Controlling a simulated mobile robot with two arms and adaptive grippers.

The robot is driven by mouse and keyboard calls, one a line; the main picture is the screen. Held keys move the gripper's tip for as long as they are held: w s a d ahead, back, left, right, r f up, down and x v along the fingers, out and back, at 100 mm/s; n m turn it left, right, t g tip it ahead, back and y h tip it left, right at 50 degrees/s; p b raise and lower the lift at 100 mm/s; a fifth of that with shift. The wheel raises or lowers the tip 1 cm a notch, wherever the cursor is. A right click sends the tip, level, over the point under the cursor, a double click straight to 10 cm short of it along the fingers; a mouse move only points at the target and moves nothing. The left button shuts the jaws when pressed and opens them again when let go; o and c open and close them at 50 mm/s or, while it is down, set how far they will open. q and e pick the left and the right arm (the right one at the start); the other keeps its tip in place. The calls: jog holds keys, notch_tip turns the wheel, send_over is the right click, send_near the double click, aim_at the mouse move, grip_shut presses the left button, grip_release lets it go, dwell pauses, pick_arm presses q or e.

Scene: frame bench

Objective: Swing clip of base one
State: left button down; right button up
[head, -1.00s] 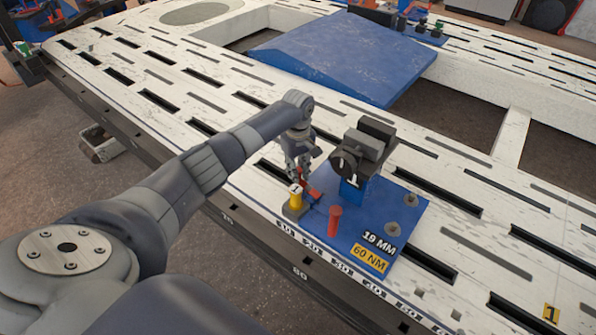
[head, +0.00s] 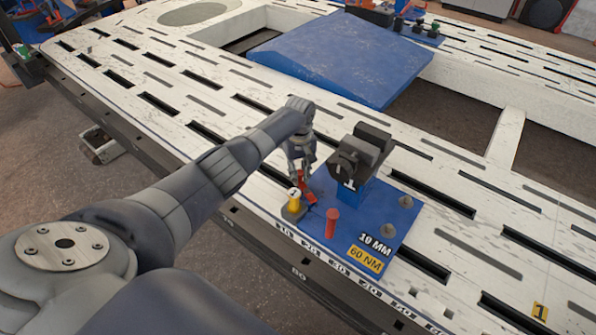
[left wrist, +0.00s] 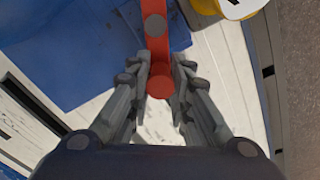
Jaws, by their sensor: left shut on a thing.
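Base one is a blue plate (head: 400,222) on the white bench, with a dark clamp block (head: 357,160) marked 1. The red clip (head: 308,191) is a flat bar near the plate's left corner, beside a yellow cylinder (head: 294,198) marked 1. My left gripper (head: 301,172) is shut on the clip's free end. In the left wrist view the clip (left wrist: 157,48) runs up from between my fingers (left wrist: 160,92), with a grey round spot on it. Its far end is cut off there. My right gripper is not in view.
A red upright pin (head: 331,222) stands on the plate just right of the clip. Two grey knobs (head: 405,202) are on the plate's right side. A large blue sloped panel (head: 340,55) lies behind. Slotted white bench surface (head: 130,60) is clear to the left.

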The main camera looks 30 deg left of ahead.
pick_arm(q)
jog(key=shift+w+d+m, duration=0.2)
jog(key=shift+w+m, duration=0.05)
jog(key=shift+m, duration=0.35)
jog(key=shift+w+d+m, duration=0.15)
jog(key=shift+m, duration=0.45)
jog(key=shift+w+d+m, duration=0.25)
jog(key=shift+w+m, duration=0.05)
jog(key=shift+m, duration=0.5)
jog(key=m, duration=0.1)
jog(key=d+m, duration=0.1)
jog(key=shift+w+m, duration=0.3)
jog(key=shift+m, duration=0.1)
jog(key=m, duration=0.1)
jog(key=d+m, duration=0.1)
jog(key=shift+w+m, duration=0.2)
jog(key=shift+m, duration=0.1)
jog(key=shift+w+d+m, duration=0.1)
jog(key=shift+d+m, duration=0.2)
jog(key=shift+m, duration=0.5)
jog(key=shift+d+m, duration=0.3)
jog(key=shift+m, duration=0.5)
